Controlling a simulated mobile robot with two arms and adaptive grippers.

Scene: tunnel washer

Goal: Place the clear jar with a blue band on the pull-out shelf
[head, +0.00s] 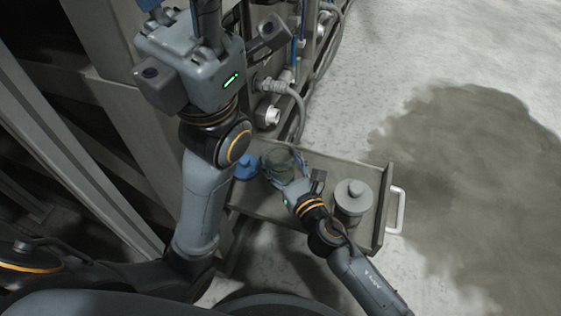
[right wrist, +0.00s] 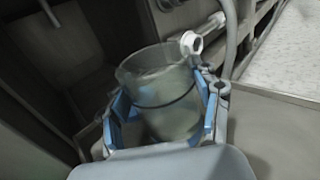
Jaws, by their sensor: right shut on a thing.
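The clear jar (head: 278,158) is between the fingers of my right gripper (head: 284,168) in the head view. The right wrist view shows the jar (right wrist: 158,78) open-topped, with a thin dark blue band around it and blue finger pads at its sides. The grey pull-out shelf (head: 325,172) has a raised rim and a white handle (head: 397,210). The jar is over the shelf's back left part; I cannot tell whether its base touches. My left gripper's body (head: 190,65) is high at upper left, its fingers cut off by the top edge.
A grey lidded canister (head: 352,202) stands on the shelf's right part. A blue object (head: 246,166) is at the shelf's left end, close to the jar. Pipes and a hose (head: 298,105) run along the machine behind. Open floor lies to the right.

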